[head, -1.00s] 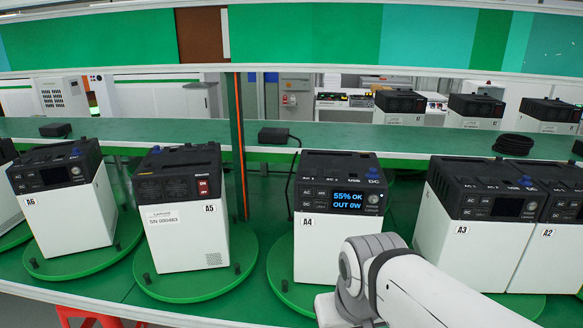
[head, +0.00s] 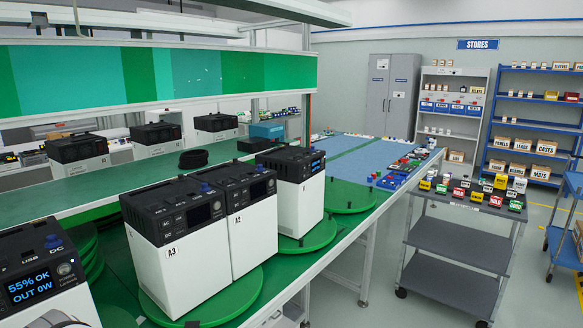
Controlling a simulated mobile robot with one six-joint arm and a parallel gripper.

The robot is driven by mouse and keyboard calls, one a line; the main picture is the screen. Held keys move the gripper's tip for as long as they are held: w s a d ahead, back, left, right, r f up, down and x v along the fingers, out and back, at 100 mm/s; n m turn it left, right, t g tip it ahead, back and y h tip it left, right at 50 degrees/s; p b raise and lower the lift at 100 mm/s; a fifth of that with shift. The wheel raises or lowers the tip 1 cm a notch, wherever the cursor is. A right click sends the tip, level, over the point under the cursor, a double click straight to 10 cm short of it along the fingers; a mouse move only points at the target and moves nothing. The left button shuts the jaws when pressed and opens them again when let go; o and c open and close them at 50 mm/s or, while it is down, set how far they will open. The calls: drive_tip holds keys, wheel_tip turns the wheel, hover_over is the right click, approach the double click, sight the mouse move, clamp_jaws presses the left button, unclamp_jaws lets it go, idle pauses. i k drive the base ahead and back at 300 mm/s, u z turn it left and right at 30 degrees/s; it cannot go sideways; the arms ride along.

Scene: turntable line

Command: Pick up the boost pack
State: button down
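I cannot pick out a thing clearly marked as the boost pack. Several small coloured packs or boxes, such as a yellow one (head: 500,181) and a red one (head: 458,194), stand on the top of a grey cart (head: 455,248) at the right; their labels are too small to read surely. Large black-and-white power units stand on the green bench: one with a lit "55% OK, OUT 0W" screen (head: 40,285), A3 (head: 180,265), A2 (head: 250,240) and one more with a lit screen (head: 300,205). My gripper is out of view; only a bit of my arm shows at the bottom left.
Green turntables (head: 305,245) sit under the units. The bench's far end holds a blue mat (head: 345,148) and small coloured parts. Shelving marked STORES (head: 530,120), a grey cabinet (head: 388,95) and a blue trolley (head: 563,245) stand beyond. Open floor lies between bench and cart.

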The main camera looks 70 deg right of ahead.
sight(519, 183)
drive_tip(key=z, duration=3.45)
drive_tip(key=k, duration=0.4)
drive_tip(key=z, duration=0.85)
drive_tip(key=i, duration=2.2)
drive_tip(key=z, duration=0.4)
drive_tip(key=i, duration=1.9)
